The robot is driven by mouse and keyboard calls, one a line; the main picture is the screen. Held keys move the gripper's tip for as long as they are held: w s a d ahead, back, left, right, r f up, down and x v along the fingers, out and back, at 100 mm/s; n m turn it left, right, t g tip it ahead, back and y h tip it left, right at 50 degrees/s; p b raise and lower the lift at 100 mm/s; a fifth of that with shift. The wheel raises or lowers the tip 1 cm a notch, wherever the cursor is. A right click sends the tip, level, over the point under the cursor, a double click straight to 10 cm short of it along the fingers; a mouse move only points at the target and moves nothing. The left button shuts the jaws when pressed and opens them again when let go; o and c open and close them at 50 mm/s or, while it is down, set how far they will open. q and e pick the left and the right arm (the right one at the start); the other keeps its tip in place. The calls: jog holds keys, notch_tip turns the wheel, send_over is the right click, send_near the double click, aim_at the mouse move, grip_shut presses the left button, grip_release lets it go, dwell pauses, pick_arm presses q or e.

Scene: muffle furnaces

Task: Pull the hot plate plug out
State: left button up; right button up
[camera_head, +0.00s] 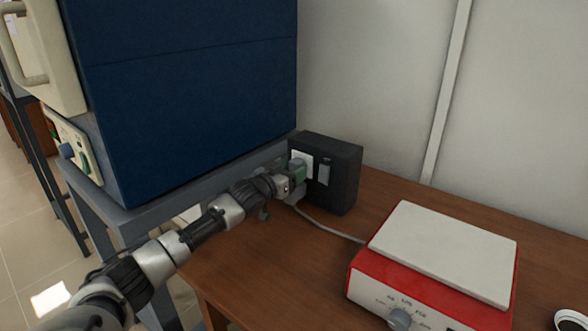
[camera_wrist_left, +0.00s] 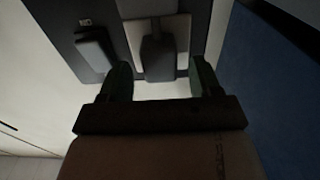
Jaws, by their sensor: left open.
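The hot plate (camera_head: 440,250), red with a pale square top and a knob, sits on the wooden table at the right. A grey cable (camera_head: 328,227) runs from its left side toward the black socket box (camera_head: 346,180). The plug (camera_wrist_left: 158,58) sits against the light socket plate (camera_wrist_left: 180,42) in the left wrist view; in the head view my gripper mostly hides it. My left gripper (camera_head: 294,180) is at the socket box. In the left wrist view its open fingers (camera_wrist_left: 160,78) stand on either side of the plug's near end, with gaps visible. My right gripper is not seen.
A switch (camera_head: 323,174) sits beside the socket plate. The wooden table (camera_head: 270,265) is clear in front of the box. A pale wall stands behind.

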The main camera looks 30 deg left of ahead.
pick_arm(q)
jog(key=shift+w+d, duration=0.1)
jog(key=shift+w, duration=0.85)
jog(key=shift+c, duration=0.3)
